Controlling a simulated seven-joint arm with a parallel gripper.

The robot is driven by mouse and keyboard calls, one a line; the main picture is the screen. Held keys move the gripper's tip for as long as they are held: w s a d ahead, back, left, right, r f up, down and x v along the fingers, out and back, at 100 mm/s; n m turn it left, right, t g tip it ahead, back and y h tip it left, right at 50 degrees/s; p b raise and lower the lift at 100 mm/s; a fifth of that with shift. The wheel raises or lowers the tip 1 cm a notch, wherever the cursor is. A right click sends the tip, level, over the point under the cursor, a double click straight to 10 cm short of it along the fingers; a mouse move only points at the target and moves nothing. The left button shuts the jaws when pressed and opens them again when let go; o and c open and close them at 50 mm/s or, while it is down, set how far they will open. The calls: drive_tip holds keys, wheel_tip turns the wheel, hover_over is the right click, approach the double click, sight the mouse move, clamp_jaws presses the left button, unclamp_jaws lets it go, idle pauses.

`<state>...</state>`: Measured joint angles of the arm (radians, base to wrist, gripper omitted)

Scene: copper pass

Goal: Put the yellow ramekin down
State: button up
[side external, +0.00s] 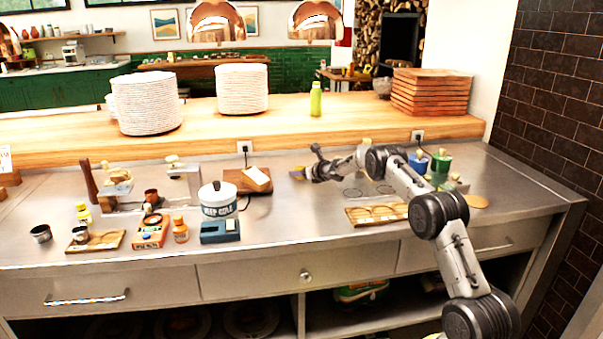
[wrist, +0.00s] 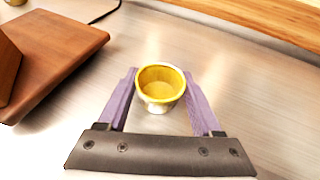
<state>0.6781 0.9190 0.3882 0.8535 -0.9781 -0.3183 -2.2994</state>
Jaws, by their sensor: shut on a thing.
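The yellow ramekin (wrist: 160,103) is a small cup, yellow inside with a paler outside, and it is upright with its mouth toward the wrist camera. My gripper (wrist: 160,76) has its two purple fingers on either side of it, shut on it. In the side external view my gripper (side external: 298,173) is low over the steel counter, right of a wooden board; the ramekin is too small there to make out clearly. I cannot tell whether its base touches the counter.
The steel counter (wrist: 245,85) around the ramekin is bare. A brown wooden board (wrist: 55,55) lies to the left, and it also shows in the side view (side external: 238,180). A white-and-blue pot (side external: 217,200) stands further left. A wooden tray (side external: 362,217) lies nearer the front.

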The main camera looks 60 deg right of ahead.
drive_tip(key=shift+f, duration=0.1)
drive_tip(key=shift+f, duration=0.15)
drive_tip(key=o, duration=1.5)
drive_tip(key=shift+o, duration=0.2)
